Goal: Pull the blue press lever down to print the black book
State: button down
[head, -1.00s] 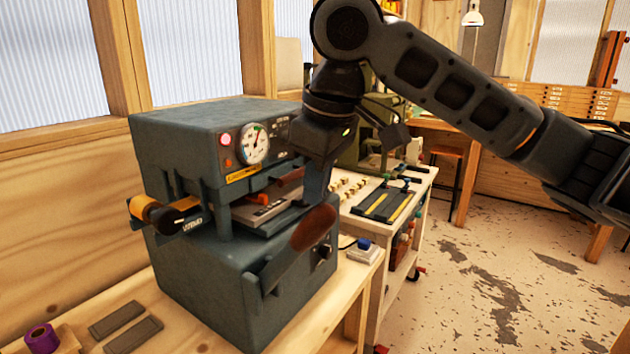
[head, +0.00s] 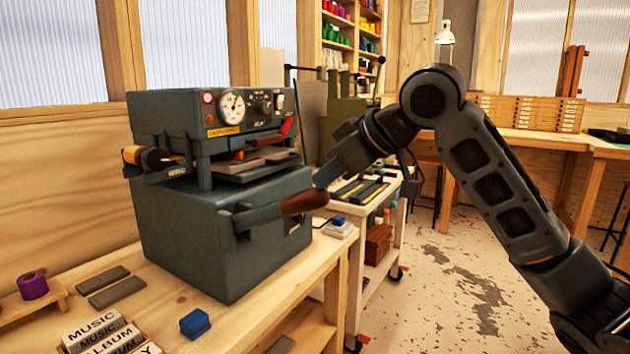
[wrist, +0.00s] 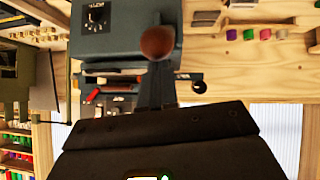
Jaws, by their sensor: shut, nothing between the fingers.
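The press (head: 215,235) is a dark blue-grey machine on the wooden bench at left. Its lever sticks out at the front right, with a brown grip (head: 305,202) at the end, pointing right and slightly up. My gripper (head: 325,177) is shut and empty, just above and right of this grip; I cannot tell if they touch. In the wrist view the grip (wrist: 157,43) shows beyond the dark gripper body. A flat grey tray (head: 255,163) sits in the press opening. I cannot make out a black book on it.
A blue block (head: 195,323), letter plates (head: 98,332), a purple roll (head: 33,285) and two grey bars (head: 110,288) lie on the bench. A small cart (head: 365,225) stands right of the press. The floor at right is open.

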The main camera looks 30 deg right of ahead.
jog(key=s+f+t+b, duration=0.1)
jog(key=s+f+b, duration=0.1)
jog(key=f+b, duration=0.4)
jog(key=s+d+f+t+y+b, duration=0.1)
jog(key=s+f+t+b, duration=0.1)
jog(key=f+b, duration=0.4)
jog(key=shift+d+f+t+y, duration=0.3)
jog(key=shift+f, duration=0.5)
